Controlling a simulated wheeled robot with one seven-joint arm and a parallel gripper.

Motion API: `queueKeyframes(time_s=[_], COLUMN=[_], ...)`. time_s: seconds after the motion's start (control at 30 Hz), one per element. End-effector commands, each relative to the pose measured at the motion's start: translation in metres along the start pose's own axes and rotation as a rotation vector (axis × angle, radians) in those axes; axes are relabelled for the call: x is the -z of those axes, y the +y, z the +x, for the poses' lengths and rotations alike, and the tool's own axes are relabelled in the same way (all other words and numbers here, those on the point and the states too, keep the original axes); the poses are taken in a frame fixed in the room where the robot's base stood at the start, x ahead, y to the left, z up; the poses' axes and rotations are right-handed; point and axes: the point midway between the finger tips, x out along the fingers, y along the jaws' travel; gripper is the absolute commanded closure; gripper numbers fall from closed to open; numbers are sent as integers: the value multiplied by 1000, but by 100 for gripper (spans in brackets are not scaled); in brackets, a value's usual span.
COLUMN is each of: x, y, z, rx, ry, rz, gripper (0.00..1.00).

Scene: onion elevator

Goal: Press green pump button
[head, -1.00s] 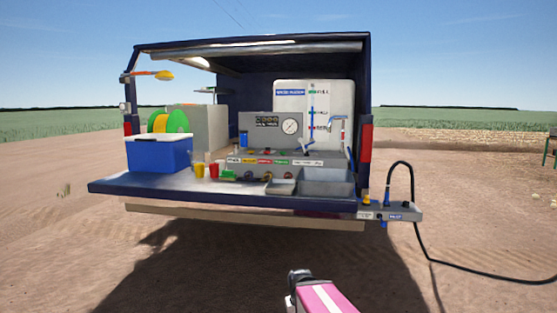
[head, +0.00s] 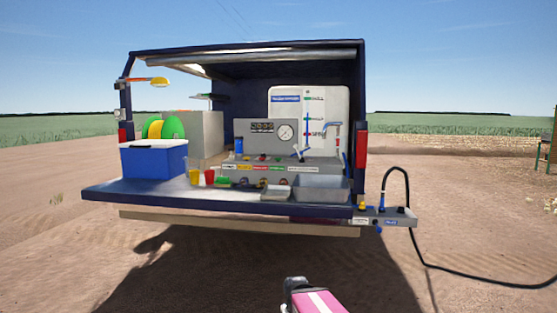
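A grey control panel (head: 330,166) stands on the open tailgate of a dark blue vehicle, with a row of coloured labels along its front. A green label (head: 277,168) is among them. Small coloured buttons or knobs sit on top of the panel above the labels, but they are too small to tell the green button surely. My gripper (head: 296,284) shows at the bottom centre as a dark tip on a pink, white-striped arm. It is well in front of the tailgate, apart from the panel. Its fingers cannot be made out.
The tailgate (head: 105,190) juts toward me, holding a blue cooler (head: 153,159), yellow (head: 194,176) and red (head: 210,177) cups and a grey basin (head: 322,187). A side bracket (head: 399,216) with a black hose (head: 437,267) sticks out right. Bare ground in front is clear.

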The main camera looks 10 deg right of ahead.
Motion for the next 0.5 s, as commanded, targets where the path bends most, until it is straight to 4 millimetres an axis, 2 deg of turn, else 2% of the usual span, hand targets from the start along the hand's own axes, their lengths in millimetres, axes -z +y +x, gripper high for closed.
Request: queueKeyframes(time_s=[0.07,0.2,0.23,0.27,0.5], x=[0,0,0,0,0], y=[0,0,0,0,0], z=[0,0,0,0,0], rx=[0,0,0,0,0], ry=[0,0,0,0,0], rz=[0,0,0,0,0], gripper=[40,85,95,100,100])
